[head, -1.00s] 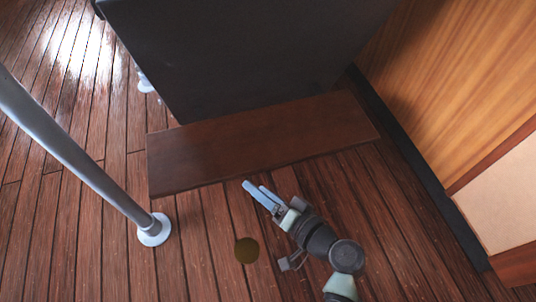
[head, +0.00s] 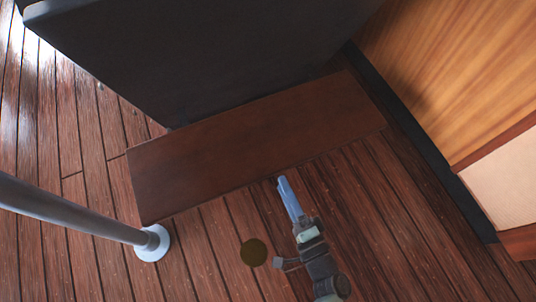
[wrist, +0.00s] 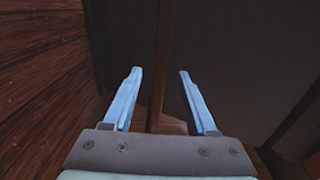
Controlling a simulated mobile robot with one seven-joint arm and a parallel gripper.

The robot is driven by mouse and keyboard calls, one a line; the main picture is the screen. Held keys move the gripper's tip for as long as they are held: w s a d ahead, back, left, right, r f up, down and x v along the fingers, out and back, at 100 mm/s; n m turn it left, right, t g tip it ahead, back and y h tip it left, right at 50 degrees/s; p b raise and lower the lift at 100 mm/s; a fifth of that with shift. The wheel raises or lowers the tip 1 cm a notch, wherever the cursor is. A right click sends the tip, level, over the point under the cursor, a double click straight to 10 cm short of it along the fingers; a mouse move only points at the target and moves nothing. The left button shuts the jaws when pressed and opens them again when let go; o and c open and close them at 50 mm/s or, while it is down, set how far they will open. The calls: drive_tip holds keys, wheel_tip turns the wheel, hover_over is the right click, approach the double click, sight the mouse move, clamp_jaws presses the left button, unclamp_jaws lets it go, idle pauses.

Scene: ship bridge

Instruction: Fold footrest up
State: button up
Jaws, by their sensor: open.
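The footrest (head: 255,140) is a flat reddish-brown board, folded down and jutting out level at the foot of a dark panel in the head view. My gripper (head: 282,180) is at its front edge, right of the middle, with the fingers pointing toward it. In the wrist view my gripper (wrist: 160,72) is open, its two blue fingers apart. A narrow brown strip, which looks like the footrest's edge (wrist: 163,65), runs between the fingers with a gap on each side. From the head, one finger largely hides the other. I cannot tell whether either finger touches the board.
The large dark panel (head: 200,50) stands behind the footrest. A metal pole with a round white base (head: 152,243) stands at the left. A wooden cabinet wall (head: 450,70) closes off the right side. A dark round spot (head: 253,252) lies on the open plank floor.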

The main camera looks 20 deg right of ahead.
sight(270, 159)
drive_tip(key=w+b, duration=0.2)
drive_tip(key=w, duration=0.7)
drive_tip(key=shift+a, duration=0.2)
clamp_jaws()
idle(1.0)
